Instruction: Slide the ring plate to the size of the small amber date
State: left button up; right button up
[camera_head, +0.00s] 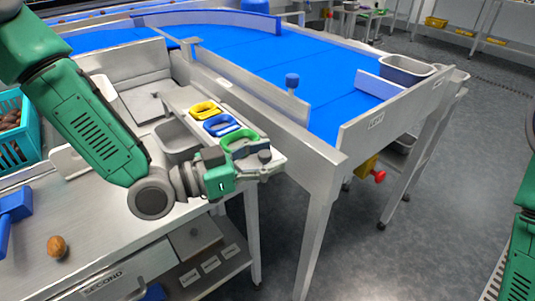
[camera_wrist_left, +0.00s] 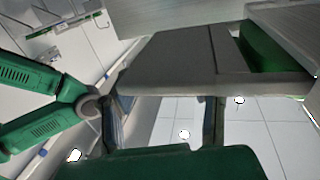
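The ring plate (camera_head: 188,101) is a pale strip with a yellow ring (camera_head: 205,109), a blue ring (camera_head: 220,124) and a green ring (camera_head: 239,139) in a row. It lies beside the steel frame of the blue belt. My left gripper (camera_head: 240,155) is at its near end by the green ring, with its fingers apart. The wrist view shows the spread fingers (camera_wrist_left: 165,120) below a grey slab and a green piece; I cannot tell whether they touch. One amber-brown date (camera_head: 57,246) lies on the steel table. My right gripper is out of view.
A teal crate (camera_head: 14,140) of dark dates stands at the left edge. A blue tool (camera_head: 15,207) lies near the date. A steel bin (camera_head: 175,137) sits beside the ring plate. The blue belt (camera_head: 250,50) fills the back. A drawer (camera_head: 115,280) marked SECOND is below.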

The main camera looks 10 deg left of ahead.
pick_arm(q)
jog(key=shift+w+f, duration=0.1)
jog(key=shift+a, duration=0.2)
jog(key=v, duration=1.1)
jog(key=shift+s+a, duration=0.25)
jog(key=shift+s, duration=0.1)
